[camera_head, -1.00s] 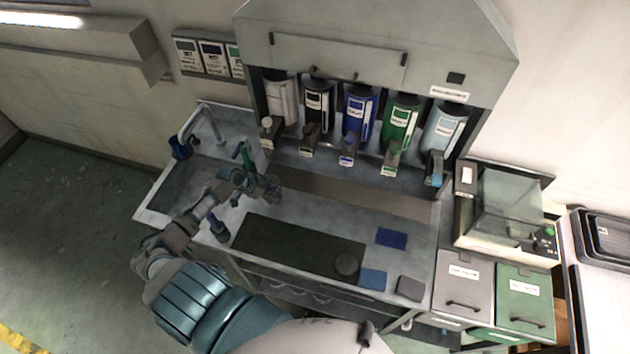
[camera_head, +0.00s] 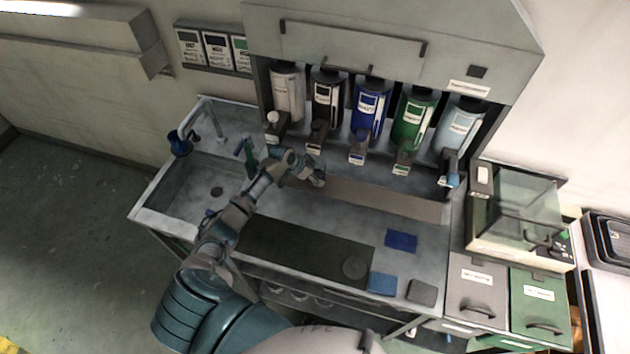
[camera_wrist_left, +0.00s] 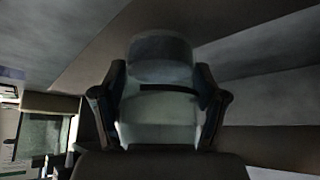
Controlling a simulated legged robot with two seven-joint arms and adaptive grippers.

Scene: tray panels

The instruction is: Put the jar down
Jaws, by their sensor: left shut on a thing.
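My left gripper (camera_head: 312,172) is over the back middle of the counter, in front of the dispensers, in the head view. The left wrist view shows its two dark fingers shut on a pale, rounded jar (camera_wrist_left: 158,108), one finger on each side. The jar has a lighter top part above a dark band. In the head view the jar is mostly hidden by the gripper. I cannot tell whether the jar touches the counter (camera_head: 365,215). My right gripper is not in view.
Dispenser cylinders (camera_head: 369,108) line the back in several colours. A dark mat (camera_head: 300,247), a round grey disc (camera_head: 355,268) and blue pads (camera_head: 401,241) lie in front. A clear-sided box (camera_head: 520,215) stands right.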

